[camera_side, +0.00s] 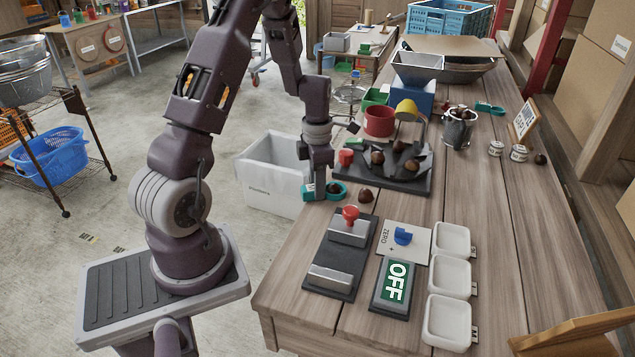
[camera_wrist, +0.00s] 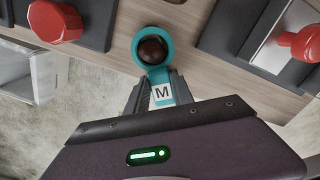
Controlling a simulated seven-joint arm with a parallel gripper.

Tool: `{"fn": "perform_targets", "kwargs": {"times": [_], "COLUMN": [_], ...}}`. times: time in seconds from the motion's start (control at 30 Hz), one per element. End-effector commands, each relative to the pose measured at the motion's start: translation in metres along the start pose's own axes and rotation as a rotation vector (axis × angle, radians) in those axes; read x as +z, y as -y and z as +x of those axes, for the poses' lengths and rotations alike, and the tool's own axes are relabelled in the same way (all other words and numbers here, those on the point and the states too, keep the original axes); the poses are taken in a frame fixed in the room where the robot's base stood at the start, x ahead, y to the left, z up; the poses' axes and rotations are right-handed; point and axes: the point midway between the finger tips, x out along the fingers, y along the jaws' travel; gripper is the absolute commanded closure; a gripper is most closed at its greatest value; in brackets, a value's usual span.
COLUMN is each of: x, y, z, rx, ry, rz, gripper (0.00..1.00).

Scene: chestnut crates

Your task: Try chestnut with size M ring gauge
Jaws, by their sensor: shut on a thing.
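My gripper (camera_wrist: 160,90) is shut on the handle of the teal size M ring gauge (camera_wrist: 138,50), whose white tag reads M. In the side view my gripper (camera_side: 319,192) is low at the table's left edge, with the ring (camera_side: 342,194) beside it. A dark brown chestnut (camera_wrist: 152,50) shows inside the ring's opening, with the ring around it. I cannot tell how deep it sits in the ring or whether it touches the wood.
A dark tray (camera_side: 420,187) with several chestnuts stands behind, near a red cup (camera_side: 380,121) and a metal bucket (camera_side: 457,130). A white bin (camera_side: 270,172) stands left of the table.

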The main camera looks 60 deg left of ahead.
Motion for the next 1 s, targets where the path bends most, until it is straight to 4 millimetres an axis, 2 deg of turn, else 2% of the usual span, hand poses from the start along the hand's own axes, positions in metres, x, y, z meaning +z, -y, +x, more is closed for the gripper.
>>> {"fn": "perform_targets", "kwargs": {"times": [0.5, 1.0], "x": [0.000, 0.001], "y": [0.000, 0.000], "z": [0.000, -0.032], "rx": [0.001, 0.002], "ry": [0.000, 0.001], "rz": [0.000, 0.000], "gripper": [1.00, 1.00]}}
